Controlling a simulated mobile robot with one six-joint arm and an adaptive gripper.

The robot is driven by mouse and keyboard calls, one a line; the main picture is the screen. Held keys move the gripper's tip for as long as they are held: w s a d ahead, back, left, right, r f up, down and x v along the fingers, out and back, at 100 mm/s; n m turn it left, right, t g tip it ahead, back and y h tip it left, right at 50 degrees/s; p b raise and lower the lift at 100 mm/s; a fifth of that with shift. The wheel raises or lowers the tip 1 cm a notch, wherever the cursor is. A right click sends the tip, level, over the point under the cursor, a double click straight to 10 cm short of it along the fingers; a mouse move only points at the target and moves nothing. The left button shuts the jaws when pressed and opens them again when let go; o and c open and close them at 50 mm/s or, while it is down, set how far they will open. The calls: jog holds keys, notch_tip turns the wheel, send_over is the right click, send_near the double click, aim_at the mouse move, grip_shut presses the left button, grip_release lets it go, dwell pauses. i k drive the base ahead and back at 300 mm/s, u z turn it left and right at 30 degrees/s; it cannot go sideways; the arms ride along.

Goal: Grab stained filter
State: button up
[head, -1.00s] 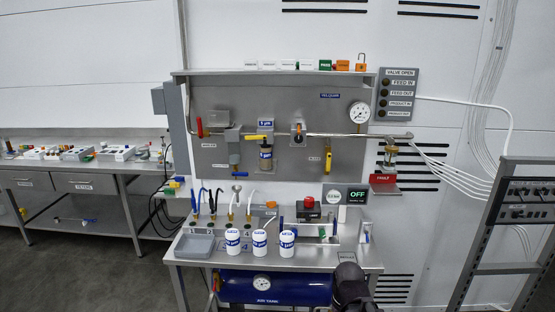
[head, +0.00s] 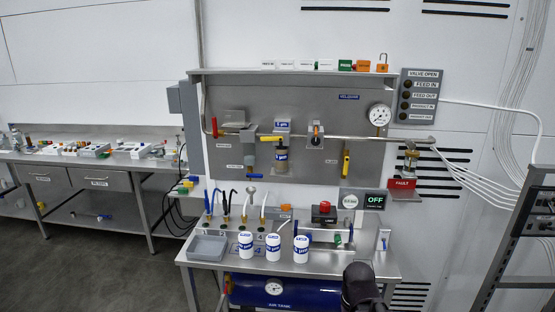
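A filter housing (head: 281,155) with a blue and white label and a brownish lower part hangs under the pipe on the grey wall panel. A small "5 µm" sign is above it, and a yellow valve handle (head: 270,138) is beside it. Three white cylinders with blue labels stand on the steel bench: left (head: 245,250), middle (head: 273,254) and right (head: 301,255). Stains on these are too small to tell. A dark part of my arm (head: 360,285) shows at the bottom, in front of the bench. My gripper's fingers cannot be made out, and nothing is seen held.
A grey tray (head: 208,248) is at the bench's left, with several upright hoses behind the cylinders. A red button box (head: 324,212) is at the back. A blue air tank (head: 285,292) is below. A rack (head: 520,230) stands at right, and another bench (head: 80,160) at left.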

aim_at(281, 154)
jog(key=i, duration=0.85)
jog(key=z, duration=0.05)
